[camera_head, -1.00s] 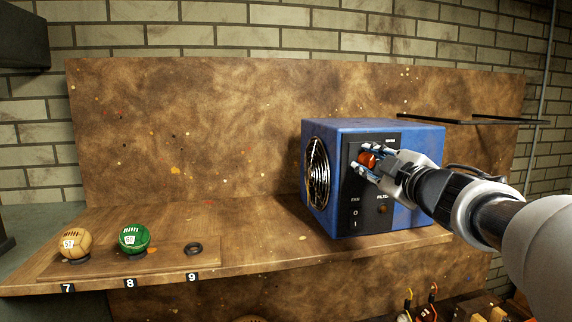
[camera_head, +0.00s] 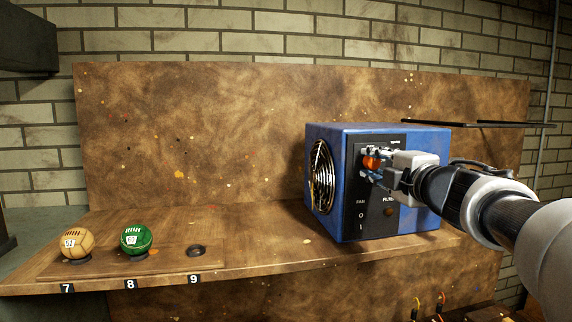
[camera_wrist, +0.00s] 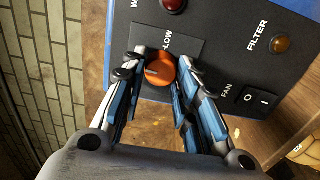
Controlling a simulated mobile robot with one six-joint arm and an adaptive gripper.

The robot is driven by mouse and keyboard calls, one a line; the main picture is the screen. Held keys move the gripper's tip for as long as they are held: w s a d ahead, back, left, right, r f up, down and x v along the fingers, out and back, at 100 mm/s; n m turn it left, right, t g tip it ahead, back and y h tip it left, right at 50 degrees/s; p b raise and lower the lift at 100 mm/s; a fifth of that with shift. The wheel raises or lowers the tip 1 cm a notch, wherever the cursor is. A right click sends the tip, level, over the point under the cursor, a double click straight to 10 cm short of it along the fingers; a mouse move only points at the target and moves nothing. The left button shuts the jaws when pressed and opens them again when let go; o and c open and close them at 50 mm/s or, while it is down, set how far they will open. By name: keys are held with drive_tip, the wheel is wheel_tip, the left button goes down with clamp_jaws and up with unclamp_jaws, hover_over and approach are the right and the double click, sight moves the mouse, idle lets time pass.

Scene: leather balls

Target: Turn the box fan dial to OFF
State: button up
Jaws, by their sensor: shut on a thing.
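The blue box fan (camera_head: 430,175) stands on the right of the wooden shelf, with a dark control panel (camera_head: 408,210) on its front. My gripper (camera_head: 371,170) is at the upper part of this panel. Its fingers are shut on the orange dial (camera_wrist: 161,70), one on each side in the wrist view. The dial has a pale line on its face. A LOW marking shows beside it; an OFF marking cannot be made out. The fingers partly hide the dial and its surround in the head view.
A red lamp (camera_wrist: 174,4), an amber FILTER lamp (camera_wrist: 281,44) and a black FAN rocker switch (camera_wrist: 256,100) are near my fingers. A tan ball (camera_head: 77,243) and a green ball (camera_head: 136,239) sit far left, beside an empty ring (camera_head: 196,251).

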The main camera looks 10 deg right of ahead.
idle(0.4)
drive_tip(key=o, duration=1.1)
drive_tip(key=shift+c, duration=0.2)
drive_tip(key=shift+r, duration=0.1)
